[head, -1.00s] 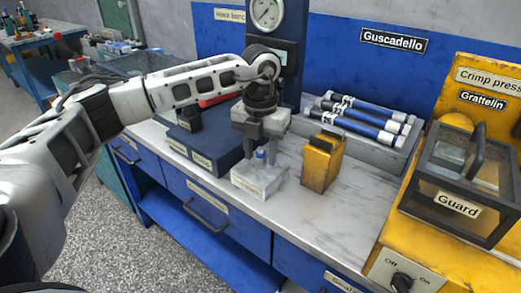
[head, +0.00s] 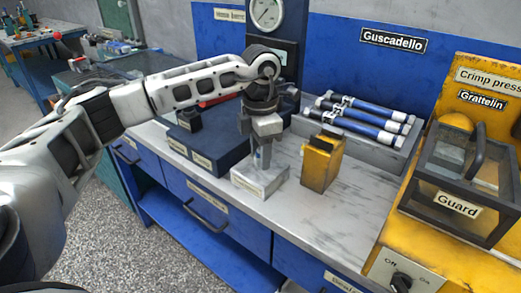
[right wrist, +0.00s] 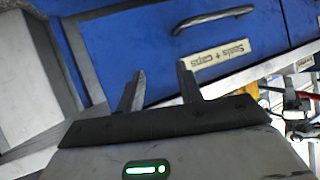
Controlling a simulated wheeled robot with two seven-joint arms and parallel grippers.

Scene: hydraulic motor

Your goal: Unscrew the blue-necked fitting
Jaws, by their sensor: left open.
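My left gripper (head: 262,158) points straight down over a pale grey block (head: 262,185) on the bench in the head view. It is open, its fingers close above the block's top. The blue-necked fitting is hidden behind or between these fingers, so I cannot tell whether they touch it. My right gripper (right wrist: 160,80) shows only in the right wrist view. Its two fingers are apart with nothing between them, in front of a blue drawer front.
A yellow holder (head: 321,163) stands just right of the block. A dark blue base with a gauge (head: 267,14) is behind it. A grey tray (head: 370,150) holds several blue cylinders. The yellow crimp press (head: 440,258) with its guard is at right. The front bench top is clear.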

